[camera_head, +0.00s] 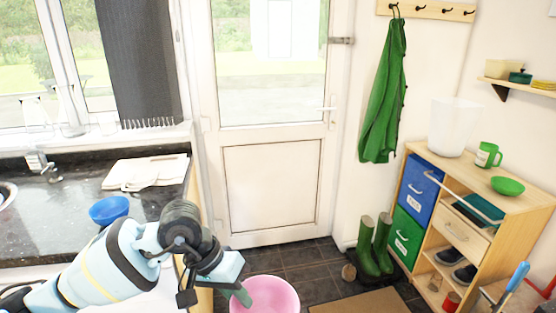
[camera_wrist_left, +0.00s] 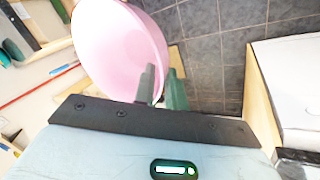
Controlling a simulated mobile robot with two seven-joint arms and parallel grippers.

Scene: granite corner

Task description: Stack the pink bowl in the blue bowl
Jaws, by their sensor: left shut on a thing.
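The pink bowl (camera_head: 266,297) is at the bottom of the head view, in front of the dark tiled floor. My left gripper (camera_head: 241,297) is shut on its rim, and the bowl is cut off by the frame's lower edge. In the left wrist view the pink bowl (camera_wrist_left: 118,45) looks tilted, with the green-grey fingers (camera_wrist_left: 160,88) at its edge. The blue bowl (camera_head: 109,210) stands upright on the dark granite counter, left of the gripper and behind my left arm. My right gripper is not in view.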

